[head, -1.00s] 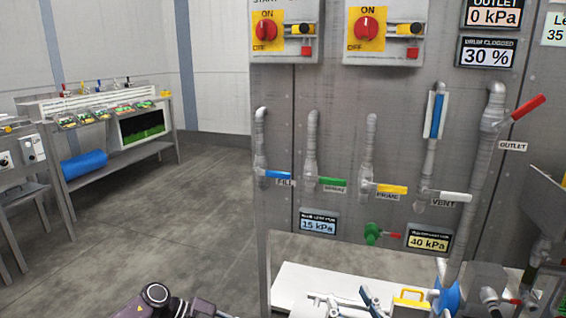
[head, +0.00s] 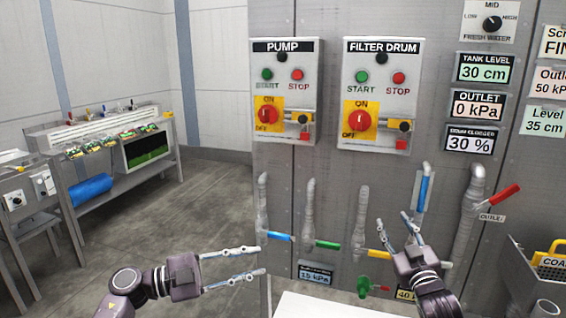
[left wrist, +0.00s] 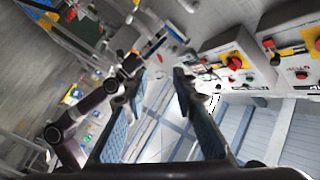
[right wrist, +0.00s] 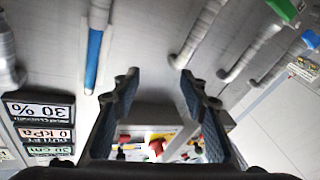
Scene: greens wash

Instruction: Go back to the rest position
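My left gripper (head: 262,262) is in the lower middle of the head view, in front of the lower left of the control panel. Its fingers are apart with nothing between them, as the left wrist view (left wrist: 158,85) also shows. My right gripper (head: 395,222) is raised in front of the valve handles at the right of the panel. Its fingers are apart and empty in the right wrist view (right wrist: 155,85). It hides part of the yellow-handled valve and the lower pressure label.
The grey panel (head: 330,190) carries the pump box (head: 283,100), the filter drum box (head: 380,100) and several valve pipes. A white surface (head: 330,305) lies low in front of it. A work table (head: 125,185) stands at the left, with open floor (head: 200,215) between.

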